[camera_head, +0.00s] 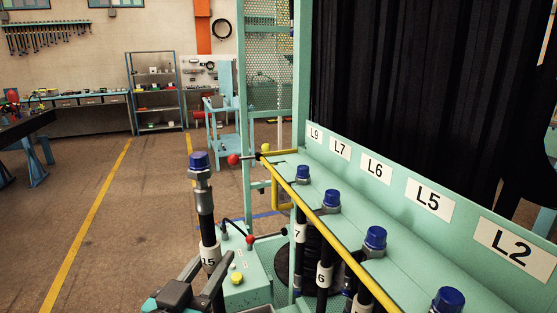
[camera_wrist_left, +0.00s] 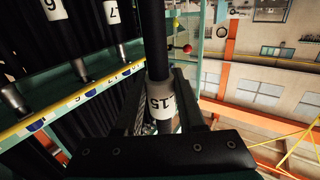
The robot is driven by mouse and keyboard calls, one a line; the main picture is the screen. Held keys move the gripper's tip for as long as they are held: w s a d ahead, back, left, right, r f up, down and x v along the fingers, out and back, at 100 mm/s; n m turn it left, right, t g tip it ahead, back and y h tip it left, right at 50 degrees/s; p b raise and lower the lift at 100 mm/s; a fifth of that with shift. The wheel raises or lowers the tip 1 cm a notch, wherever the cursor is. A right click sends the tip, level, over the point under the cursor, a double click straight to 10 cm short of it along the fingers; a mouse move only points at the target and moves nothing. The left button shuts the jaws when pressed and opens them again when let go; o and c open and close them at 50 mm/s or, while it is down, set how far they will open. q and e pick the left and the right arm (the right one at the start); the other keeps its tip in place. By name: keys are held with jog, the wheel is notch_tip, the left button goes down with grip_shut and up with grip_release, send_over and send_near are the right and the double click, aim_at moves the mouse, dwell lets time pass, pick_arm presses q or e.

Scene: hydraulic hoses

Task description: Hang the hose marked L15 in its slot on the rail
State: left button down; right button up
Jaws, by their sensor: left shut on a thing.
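The held hose (camera_head: 206,222) is black, with a blue cap and metal fitting on top and a white tag. The tag reads L15 in the left wrist view (camera_wrist_left: 160,102); in the head view it is partly covered. My left gripper (camera_head: 207,275) is shut on the hose at the tag. The hose stands nearly upright, left of the yellow-edged rail (camera_head: 330,226) and apart from it. My right gripper is out of view.
Several blue-capped hoses hang along the rail, the farthest cap (camera_head: 302,172) near the L7 plate. A red ball knob (camera_head: 233,160) sticks out at the rail's far end. A green box with buttons (camera_head: 252,287) stands below.

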pick_arm(q)
jog(key=w+d+r+m+g+h+p, duration=0.2)
jog(key=w+d+r+m+h+p, duration=0.15)
jog(key=r, duration=0.85)
jog(key=w+d+r+m+g+h+p, duration=0.25)
jog(key=d+r+h, duration=0.2)
jog(key=r, duration=0.75)
jog(key=s+d+r+m+g+h+p, duration=0.1)
jog(key=s+r+m+g+h+p, duration=0.3)
jog(key=r, duration=0.8)
jog(key=s+d+r+m+g+h, duration=0.1)
jog(key=s+d+r+g, duration=0.15)
jog(key=s+r, duration=0.7)
jog(key=w+d+r+p, duration=0.1)
jog(key=w+d+r, duration=0.1)
jog(key=w+d, duration=0.6)
jog(key=d, duration=0.3)
jog(key=shift+r+p, duration=0.15)
jog(key=shift+p, duration=0.2)
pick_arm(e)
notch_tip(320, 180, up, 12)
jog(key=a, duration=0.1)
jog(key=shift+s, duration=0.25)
pick_arm(q)
jog(key=shift+d, duration=0.1)
